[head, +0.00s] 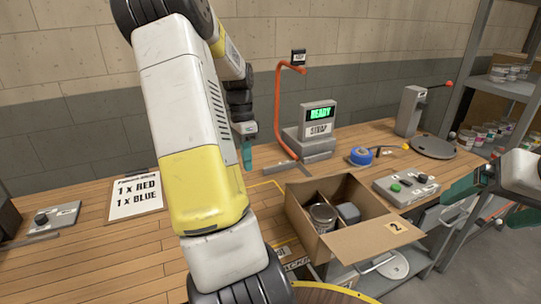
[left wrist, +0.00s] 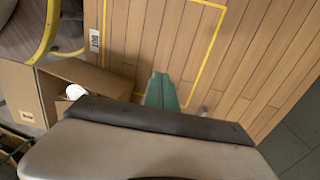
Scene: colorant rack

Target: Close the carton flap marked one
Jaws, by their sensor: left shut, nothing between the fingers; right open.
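The open brown carton (head: 345,222) stands on the bench in the head view, with a metal can (head: 323,217) and a grey item (head: 348,213) inside. A flap marked 2 (head: 372,238) lies folded outward at its front right. I cannot make out a flap marked one. In the left wrist view the carton (left wrist: 100,76) is at left, with a flap bearing a yellow label (left wrist: 27,115) too small to read. My left gripper (head: 247,157) is shut and empty, apart from the carton; its teal fingers (left wrist: 163,92) point at the bench. My right gripper (head: 480,212) is open, right of the carton.
My left arm blocks the middle of the head view. A button box (head: 405,186) stands right of the carton, and a scale reading READY (head: 317,130) behind it. A blue tape roll (head: 361,156) and an order sheet (head: 136,198) lie on the bench. Shelving (head: 500,85) stands at right.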

